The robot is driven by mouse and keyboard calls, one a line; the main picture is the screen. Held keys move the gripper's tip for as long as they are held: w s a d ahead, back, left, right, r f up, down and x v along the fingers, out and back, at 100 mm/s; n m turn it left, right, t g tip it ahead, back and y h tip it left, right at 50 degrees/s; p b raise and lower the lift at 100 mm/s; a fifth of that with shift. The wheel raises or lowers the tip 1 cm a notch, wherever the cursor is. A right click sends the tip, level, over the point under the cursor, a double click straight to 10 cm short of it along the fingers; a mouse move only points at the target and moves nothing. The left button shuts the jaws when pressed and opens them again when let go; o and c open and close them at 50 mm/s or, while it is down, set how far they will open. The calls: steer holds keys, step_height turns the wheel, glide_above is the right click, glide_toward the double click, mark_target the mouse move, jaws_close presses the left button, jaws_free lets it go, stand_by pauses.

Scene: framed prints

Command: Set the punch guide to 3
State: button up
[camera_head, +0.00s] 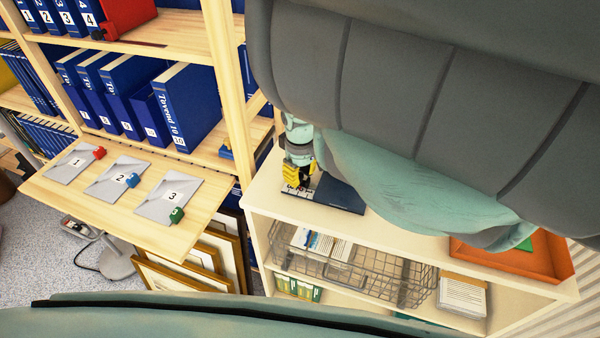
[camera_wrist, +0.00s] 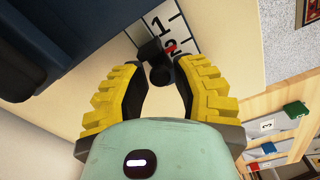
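The punch (camera_head: 341,196) is a dark blue block on top of the cream cabinet; its dark body also shows at upper left in the wrist view (camera_wrist: 85,25). A white scale strip (camera_wrist: 178,28) along its side shows 1 and 2 in the wrist view. A black guide knob (camera_wrist: 152,53) with a red pointer sits beside the strip, with the pointer at the 2. My gripper (camera_wrist: 158,75) has yellow fingers spread on either side of the knob, with small gaps visible. In the head view my gripper (camera_head: 298,172) is over the strip and partly hides it.
A wooden shelf board (camera_head: 110,205) at left holds three numbered grey plates with red, blue and green tabs. Blue binders (camera_head: 185,105) stand behind it. A wire basket (camera_head: 390,280) is below the cabinet top. An orange tray (camera_head: 545,262) lies at its right end.

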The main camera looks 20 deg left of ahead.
jaws_close()
steer(key=shift+w+a+f+b, duration=0.1)
steer(key=shift+a+f+b, duration=0.1)
steer(key=shift+a+b, duration=1.1)
steer(key=shift+a, duration=0.05)
steer(key=shift+a+r, duration=0.15)
steer(key=shift+o, duration=2.3)
jaws_free()
